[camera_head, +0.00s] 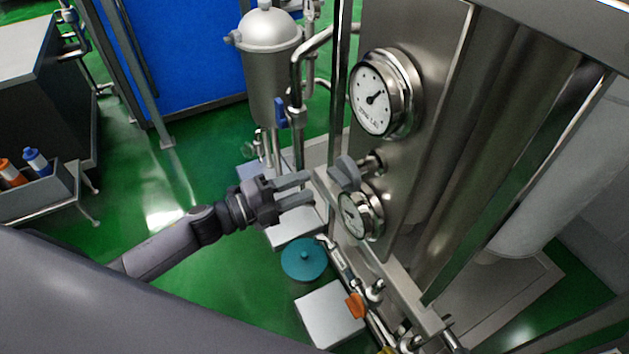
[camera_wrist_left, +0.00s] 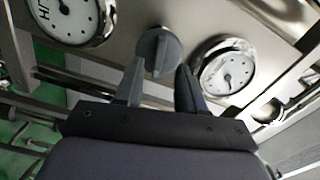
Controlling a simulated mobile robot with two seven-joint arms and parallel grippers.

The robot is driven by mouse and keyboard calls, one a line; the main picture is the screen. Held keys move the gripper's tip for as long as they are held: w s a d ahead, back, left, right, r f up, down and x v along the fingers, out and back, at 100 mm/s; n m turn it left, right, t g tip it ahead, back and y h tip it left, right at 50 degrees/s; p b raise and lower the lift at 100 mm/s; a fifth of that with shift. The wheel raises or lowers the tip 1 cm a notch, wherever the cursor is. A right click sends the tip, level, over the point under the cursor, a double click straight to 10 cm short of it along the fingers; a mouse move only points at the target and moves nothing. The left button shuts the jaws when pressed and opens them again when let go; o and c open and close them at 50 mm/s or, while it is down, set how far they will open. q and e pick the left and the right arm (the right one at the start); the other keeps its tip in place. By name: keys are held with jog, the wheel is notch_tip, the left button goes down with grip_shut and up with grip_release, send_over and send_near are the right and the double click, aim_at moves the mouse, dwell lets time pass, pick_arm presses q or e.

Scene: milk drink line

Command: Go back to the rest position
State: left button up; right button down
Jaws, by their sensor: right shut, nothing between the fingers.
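My left gripper (camera_head: 311,186) is open and empty in front of the steel panel (camera_head: 435,60). Its two fingers point at the grey knob (camera_head: 345,172), with a small gap showing between the fingertips and the knob. In the left wrist view the knob (camera_wrist_left: 160,52) appears beyond the fingertips, between the ends of the spread fingers (camera_wrist_left: 160,75). My right gripper is in neither view.
A large gauge (camera_head: 372,98) sits above the knob and a smaller gauge (camera_head: 358,215) below it. A steel canister (camera_head: 270,65) and pipes stand behind. A teal round lid (camera_head: 304,259) lies low. Green floor (camera_head: 200,270) is open around my left arm.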

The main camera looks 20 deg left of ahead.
pick_arm(q)
jog(key=shift+s+a, duration=0.4)
jog(key=shift+s, duration=0.05)
jog(key=s+a+f+n+g+y, duration=0.1)
jog(key=s+f+n+y, duration=0.4)
jog(key=s+n, duration=0.4)
jog(key=s+a+f+n+g+y+p, duration=0.1)
jog(key=s+f+n+y, duration=0.4)
jog(key=s+n, duration=0.4)
jog(key=f+n, duration=0.1)
jog(key=n, duration=0.3)
jog(key=shift+s+f+y, duration=0.15)
jog(key=shift+y, duration=0.15)
dwell(0.4)
